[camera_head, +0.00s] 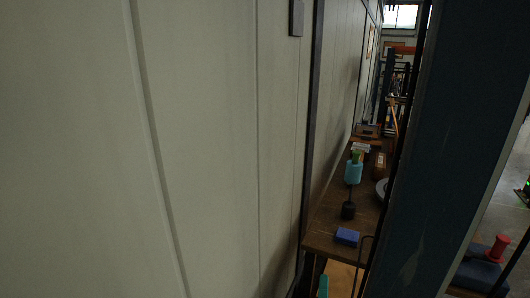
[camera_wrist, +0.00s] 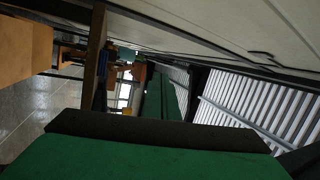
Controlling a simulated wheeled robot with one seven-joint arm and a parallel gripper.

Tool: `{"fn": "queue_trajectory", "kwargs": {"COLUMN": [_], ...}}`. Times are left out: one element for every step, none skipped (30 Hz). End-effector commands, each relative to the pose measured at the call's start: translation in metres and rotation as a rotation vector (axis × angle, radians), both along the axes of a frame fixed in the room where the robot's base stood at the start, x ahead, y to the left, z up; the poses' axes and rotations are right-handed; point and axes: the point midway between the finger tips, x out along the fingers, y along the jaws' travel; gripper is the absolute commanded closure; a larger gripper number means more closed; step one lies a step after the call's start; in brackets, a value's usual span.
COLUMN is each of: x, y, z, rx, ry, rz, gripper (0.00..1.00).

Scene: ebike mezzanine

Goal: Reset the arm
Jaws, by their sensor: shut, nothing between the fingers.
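I do not see the fingers of my gripper in either view. The head view shows no part of my arm. In the wrist view, a broad green block (camera_wrist: 150,160) with a dark band along its upper edge fills the bottom, very close to the camera. I cannot tell what it is.
A pale panelled wall (camera_head: 210,150) fills the left of the head view. A dark blue-green post (camera_head: 440,130) stands close on the right. Between them, a wooden bench (camera_head: 325,224) holds a blue block (camera_head: 347,236), a light-blue bottle (camera_head: 353,172) and other items.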

Motion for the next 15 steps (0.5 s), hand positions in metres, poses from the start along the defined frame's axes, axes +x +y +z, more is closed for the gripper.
{"fn": "queue_trajectory", "kwargs": {"x": [-0.015, -0.022, -0.032, -0.040, -0.048, -0.058, -0.066, -0.074, -0.084, -0.093, -0.101, -0.113, -0.122, -0.132, -0.145], "y": [0.012, 0.021, 0.031, 0.038, 0.044, 0.052, 0.057, 0.061, 0.067, 0.070, 0.074, 0.078, 0.082, 0.084, 0.088], "z": [-0.010, -0.015, -0.021, -0.026, -0.030, -0.037, -0.041, -0.045, -0.052, -0.056, -0.061, -0.067, -0.072, -0.076, -0.083], "rx": [-0.086, -0.138, -0.202, -0.248, -0.291, -0.342, -0.379, -0.414, -0.458, -0.490, -0.521, -0.561, -0.592, -0.622, -0.662], "ry": [0.031, 0.045, 0.064, 0.079, 0.092, 0.108, 0.122, 0.133, 0.151, 0.164, 0.178, 0.197, 0.211, 0.226, 0.249], "rz": [-0.001, -0.001, -0.001, -0.002, -0.003, -0.004, -0.004, -0.005, -0.006, -0.006, -0.006, -0.007, -0.005, -0.005, -0.004], "gripper": [1.00, 1.00, 1.00, 1.00, 1.00, 1.00, 1.00, 1.00, 1.00, 1.00, 1.00, 1.00, 1.00, 1.00, 1.00]}}
